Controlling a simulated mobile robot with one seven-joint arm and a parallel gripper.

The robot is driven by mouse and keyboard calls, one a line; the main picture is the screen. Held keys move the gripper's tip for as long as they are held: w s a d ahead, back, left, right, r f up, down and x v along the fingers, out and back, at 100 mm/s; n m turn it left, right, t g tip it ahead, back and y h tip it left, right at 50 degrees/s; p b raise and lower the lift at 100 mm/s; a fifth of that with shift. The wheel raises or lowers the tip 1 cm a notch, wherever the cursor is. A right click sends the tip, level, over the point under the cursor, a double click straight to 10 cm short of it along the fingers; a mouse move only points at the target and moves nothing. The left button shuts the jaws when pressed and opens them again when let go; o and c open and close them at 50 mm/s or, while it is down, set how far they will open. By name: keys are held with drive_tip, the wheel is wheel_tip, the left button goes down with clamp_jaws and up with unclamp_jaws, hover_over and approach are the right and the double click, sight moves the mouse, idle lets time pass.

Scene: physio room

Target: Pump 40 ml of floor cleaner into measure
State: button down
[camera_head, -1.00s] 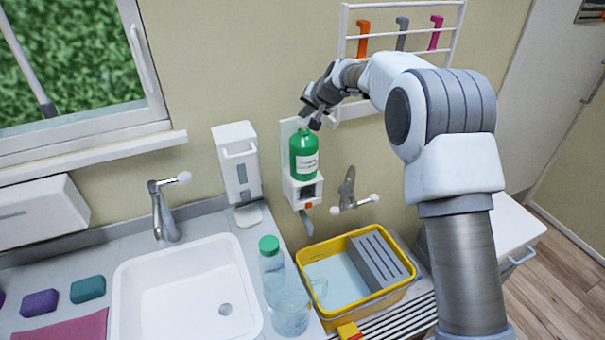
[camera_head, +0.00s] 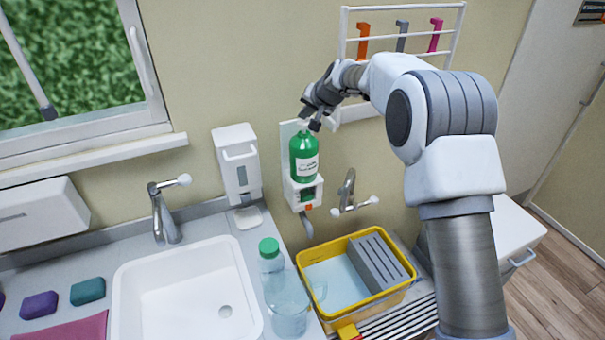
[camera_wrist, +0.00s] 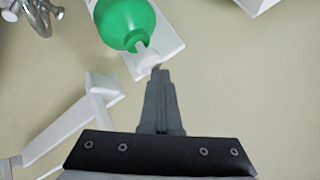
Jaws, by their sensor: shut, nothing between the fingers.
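The green bottle (camera_head: 304,165) with a white label stands upright in a white wall dispenser (camera_head: 290,135). I take it to be the floor cleaner; the label is too small to read. In the wrist view the bottle (camera_wrist: 122,22) has a white top piece (camera_wrist: 147,54). My gripper (camera_head: 310,120) is shut and empty just above the bottle's top. Its closed fingertips (camera_wrist: 158,72) are right at the white top piece; I cannot tell whether they touch. A clear jug (camera_head: 288,312), probably the measure, stands on the counter right of the sink, in front of a green-capped clear bottle (camera_head: 271,258).
The yellow-rimmed tub (camera_head: 313,253) with a grey ribbed insert is below the dispenser. A wall tap (camera_head: 347,192) is to the dispenser's right, a soap dispenser (camera_head: 238,165) to its left. A white rack (camera_head: 400,8) hangs above. The sink (camera_head: 185,300) is empty.

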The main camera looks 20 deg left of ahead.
sight(305, 123)
drive_tip(key=shift+f, duration=0.1)
drive_tip(key=shift+r+p, duration=1.95)
drive_tip(key=shift+r, duration=1.15)
